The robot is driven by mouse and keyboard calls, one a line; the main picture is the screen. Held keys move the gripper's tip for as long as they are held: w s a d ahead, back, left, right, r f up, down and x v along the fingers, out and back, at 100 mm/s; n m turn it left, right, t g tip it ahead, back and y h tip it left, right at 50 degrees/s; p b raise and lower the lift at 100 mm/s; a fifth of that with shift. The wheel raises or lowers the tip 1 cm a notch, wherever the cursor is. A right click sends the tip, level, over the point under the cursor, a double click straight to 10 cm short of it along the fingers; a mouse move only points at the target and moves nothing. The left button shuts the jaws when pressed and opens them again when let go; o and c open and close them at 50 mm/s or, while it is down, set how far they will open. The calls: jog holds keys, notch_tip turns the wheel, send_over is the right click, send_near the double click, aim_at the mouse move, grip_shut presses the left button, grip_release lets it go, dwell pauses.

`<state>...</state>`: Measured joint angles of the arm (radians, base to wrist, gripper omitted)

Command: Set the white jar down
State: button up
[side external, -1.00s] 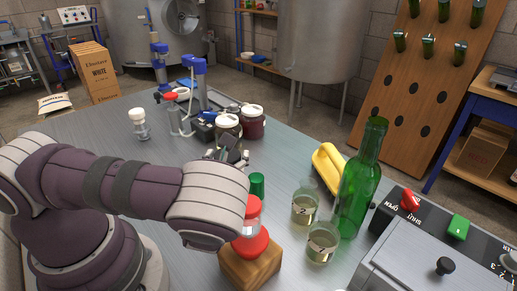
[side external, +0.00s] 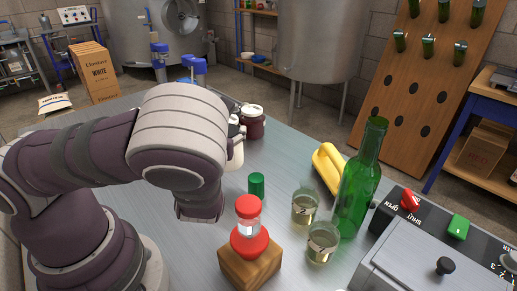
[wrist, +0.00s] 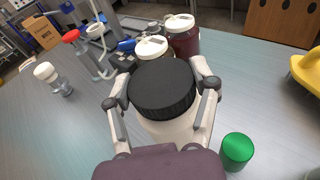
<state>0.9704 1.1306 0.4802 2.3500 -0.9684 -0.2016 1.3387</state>
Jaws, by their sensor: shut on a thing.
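The white jar (wrist: 172,130) has a wide, ribbed black lid (wrist: 162,88) and stands upright between the fingers in the wrist view. My gripper (wrist: 160,92) is shut on it, one finger on each side. In the side view, a strip of the white jar (side external: 237,153) shows just right of my wrist, which hides the rest and the fingers. Its base is hidden, so I cannot tell whether it touches the steel table (side external: 285,160).
Two white-lidded jars, one amber (wrist: 152,48) and one dark red (wrist: 185,38), stand just beyond. A green cylinder (wrist: 238,150) stands close on the right. A red-topped container (side external: 248,228) on a wooden block, two glasses and a green bottle (side external: 362,185) stand nearer the right.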

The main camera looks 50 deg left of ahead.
notch_tip(320, 180, up, 4)
jog(key=shift+f, duration=0.25)
jog(key=w+a+m+t+h, duration=0.1)
jog(key=w+m+t+h, duration=0.3)
jog(key=w, duration=1.1)
jog(key=shift+m+g+h, duration=0.3)
jog(key=shift+g+h, duration=0.1)
jog(key=shift+h, duration=0.3)
jog(key=f, duration=0.5)
jog(key=w+f, duration=0.1)
jog(key=f, duration=0.2)
jog(key=shift+f, duration=0.65)
jog(key=o, duration=1.2)
jog(key=shift+f, duration=0.1)
